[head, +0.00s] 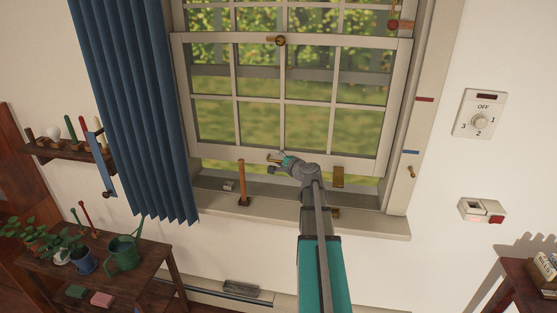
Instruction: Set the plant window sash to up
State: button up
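The plant window sash (235,98) is a pale framed pane with a grid of bars, in the middle of the head view. A thin green strip shows beneath its bottom rail, so it looks slightly raised above the sill (372,224). A brass catch (280,41) is on its top rail and a brass lift (339,177) is on its bottom rail at right. My gripper (274,162) is at the bottom rail, left of that lift. Its fingers are small and partly hidden, so I cannot tell whether they hold anything. My arm covers part of the rail and sill.
A wooden stick (242,183) stands upright on the sill left of my gripper. A blue curtain (140,110) hangs at left. Red (425,99) and blue (411,152) marks are on the right frame. A plant table (150,277) stands at lower left.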

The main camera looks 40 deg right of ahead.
jog(key=shift+f+b, duration=6.5)
jog(key=shift+f, duration=0.3)
jog(key=s, duration=0.4)
jog(key=s+r+p, duration=0.1)
jog(key=s, duration=0.3)
jog(key=s+r+p, duration=0.1)
jog(key=s, duration=0.3)
jog(key=shift+a, duration=0.4)
